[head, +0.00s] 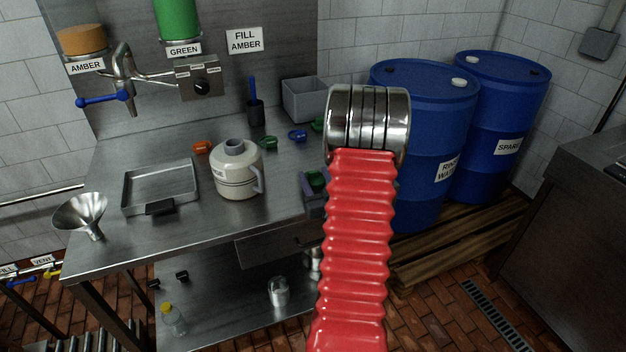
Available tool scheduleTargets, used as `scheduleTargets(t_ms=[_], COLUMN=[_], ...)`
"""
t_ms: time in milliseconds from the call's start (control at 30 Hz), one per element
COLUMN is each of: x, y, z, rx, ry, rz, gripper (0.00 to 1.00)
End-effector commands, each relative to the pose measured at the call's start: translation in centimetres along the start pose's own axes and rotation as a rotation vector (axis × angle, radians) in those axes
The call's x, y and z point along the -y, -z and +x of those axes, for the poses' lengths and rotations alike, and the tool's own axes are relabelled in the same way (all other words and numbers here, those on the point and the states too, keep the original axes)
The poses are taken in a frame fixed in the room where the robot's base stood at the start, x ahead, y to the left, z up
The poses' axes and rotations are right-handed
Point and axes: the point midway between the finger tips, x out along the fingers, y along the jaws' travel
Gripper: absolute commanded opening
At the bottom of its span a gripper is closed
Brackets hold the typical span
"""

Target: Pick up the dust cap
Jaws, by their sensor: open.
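No part is labelled as a dust cap. Several small coloured cap-like fittings lie along the back of the steel bench (120,230): an orange one (201,147), a green one (268,143), a blue one (298,135) and another green one (317,125) partly behind my arm. I cannot tell which is the dust cap. My red ribbed arm with its metal collar rises in front of the bench's right end.
A cream jug (236,172), metal tray (160,187) and funnel (81,213) stand on the bench. A grey bin (304,98) and dark cup (256,110) are at the back. A grey-purple fixture (312,198) sits at the right edge. Blue drums (420,130) stand right.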

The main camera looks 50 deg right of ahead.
Motion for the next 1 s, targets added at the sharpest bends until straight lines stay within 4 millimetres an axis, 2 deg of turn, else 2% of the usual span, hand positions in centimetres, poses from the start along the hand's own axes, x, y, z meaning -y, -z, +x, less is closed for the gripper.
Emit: scheduleTargets(t_ms=[100, 467, 567, 833, 1000], x=[0.0, 0.1, 0.1, 0.0, 0.0], y=[0.0, 0.0, 0.0, 0.1, 0.1], z=[0.8, 1.0, 1.7, 5.2, 6.0], rx=[0.001, 0.001, 0.000, 0.000, 0.001], ry=[0.000, 0.001, 0.002, 0.002, 0.002], rz=[0.000, 0.000, -0.001, 0.000, 0.000], gripper=[0.47, 0.47, 0.47, 0.47, 0.47])
